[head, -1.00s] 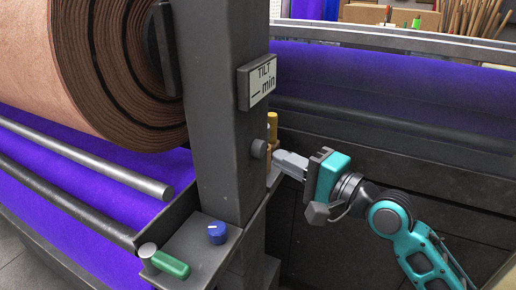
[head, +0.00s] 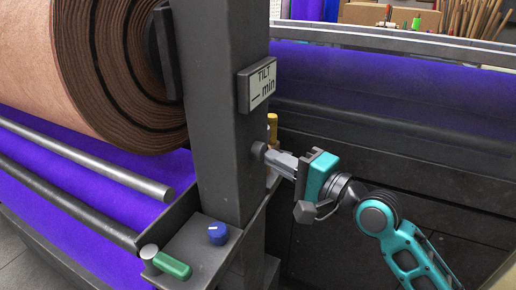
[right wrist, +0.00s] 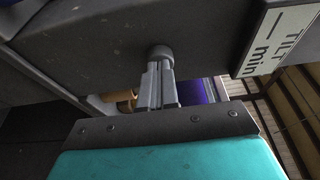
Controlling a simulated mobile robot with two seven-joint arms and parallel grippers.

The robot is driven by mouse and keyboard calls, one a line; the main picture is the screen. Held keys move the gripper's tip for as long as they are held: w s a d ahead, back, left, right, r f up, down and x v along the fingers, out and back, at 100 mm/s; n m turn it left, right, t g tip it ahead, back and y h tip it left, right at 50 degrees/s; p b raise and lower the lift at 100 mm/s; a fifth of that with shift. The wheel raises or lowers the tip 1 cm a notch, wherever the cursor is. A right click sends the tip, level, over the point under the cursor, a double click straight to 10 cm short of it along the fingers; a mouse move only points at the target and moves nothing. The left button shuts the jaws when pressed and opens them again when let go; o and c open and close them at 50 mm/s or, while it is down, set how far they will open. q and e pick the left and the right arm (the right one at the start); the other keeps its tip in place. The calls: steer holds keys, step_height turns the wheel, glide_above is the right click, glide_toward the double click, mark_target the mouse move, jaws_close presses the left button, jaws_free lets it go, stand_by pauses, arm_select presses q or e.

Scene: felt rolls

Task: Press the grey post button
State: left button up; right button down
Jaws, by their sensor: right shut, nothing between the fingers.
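The grey post button (head: 258,149) is a small round knob on the side of the dark post (head: 223,110), below the TILT sign. My right gripper (head: 272,156) is shut and empty, with its fingertips at the button. In the right wrist view the button (right wrist: 160,53) sits straight ahead of the closed fingertips (right wrist: 160,68), which look to be touching it. I cannot tell whether the button is pushed in. My left gripper is not in view.
The TILT sign (head: 258,86) is just above. A yellow-brown object (head: 272,122) stands behind the fingers. A large brown felt roll (head: 120,70) hangs at left.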

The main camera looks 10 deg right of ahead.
steer(key=shift+w+a, duration=0.45)
steer(key=shift+a, duration=0.2)
steer(key=shift+d, duration=0.1)
steer(key=shift+s+d+b, duration=0.15)
steer(key=shift+s+d, duration=0.4)
steer(key=shift+d, duration=0.25)
steer(key=shift+s+d+b, duration=0.1)
steer(key=shift+s+d, duration=0.5)
steer(key=shift+d, duration=0.2)
steer(key=shift+s+d+b, duration=0.15)
steer(key=shift+s+d, duration=0.4)
steer(key=shift+d, duration=0.25)
